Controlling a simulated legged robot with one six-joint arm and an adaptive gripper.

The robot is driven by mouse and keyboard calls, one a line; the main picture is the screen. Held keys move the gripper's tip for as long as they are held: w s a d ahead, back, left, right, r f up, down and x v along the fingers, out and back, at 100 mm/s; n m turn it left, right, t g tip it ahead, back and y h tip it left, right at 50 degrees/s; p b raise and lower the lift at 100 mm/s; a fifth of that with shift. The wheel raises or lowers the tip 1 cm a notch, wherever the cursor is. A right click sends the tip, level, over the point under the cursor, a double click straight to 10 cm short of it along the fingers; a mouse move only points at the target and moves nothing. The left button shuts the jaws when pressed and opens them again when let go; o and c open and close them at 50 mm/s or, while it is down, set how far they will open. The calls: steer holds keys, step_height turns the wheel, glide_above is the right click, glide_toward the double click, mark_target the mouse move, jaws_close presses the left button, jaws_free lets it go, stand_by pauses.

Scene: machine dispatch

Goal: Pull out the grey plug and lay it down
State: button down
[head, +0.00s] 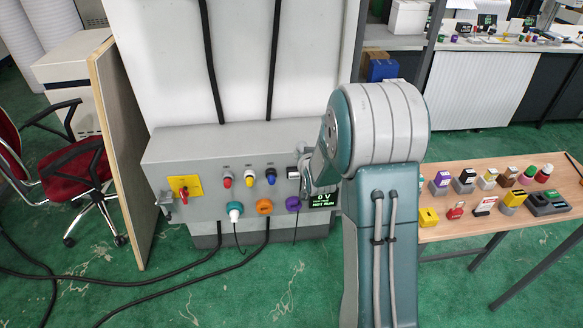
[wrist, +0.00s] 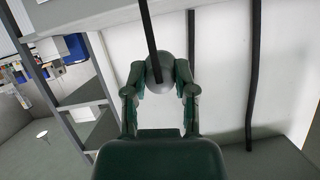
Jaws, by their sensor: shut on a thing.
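In the wrist view my gripper (wrist: 160,78) is shut on the grey plug (wrist: 155,66), a rounded grey body with a black cable running up from it. One finger is on each side of the plug. In the head view my gripper (head: 307,178) is at the right end of the grey machine panel (head: 200,150), partly hidden by my arm. The grey plug cannot be made out there, and I cannot tell whether it is still seated in a socket.
The panel carries a yellow plate with a red switch (head: 184,190), coloured connectors, an orange plug (head: 263,206), a purple plug (head: 293,203) and a display (head: 322,201) reading "0 V NOT RUN".

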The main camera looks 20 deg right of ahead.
steer(key=shift+a+r, duration=0.1)
steer(key=shift+r, duration=0.15)
steer(key=shift+w, duration=0.2)
steer(key=shift+w+d+f, duration=0.2)
steer(key=shift+w+d, duration=0.45)
steer(key=shift+w, duration=1.55)
steer(key=shift+w+d+f, duration=0.2)
steer(key=shift+w+d, duration=0.45)
steer(key=shift+w, duration=1.6)
steer(key=shift+w+d+f, duration=0.2)
steer(key=shift+w+d, duration=0.45)
steer(key=shift+w, duration=1.55)
steer(key=shift+s+f, duration=0.1)
steer(key=shift+f, duration=1.8)
steer(key=shift+f, duration=0.5)
steer(key=shift+c, duration=1.7)
jaws_free()
steer(key=v, duration=1.2)
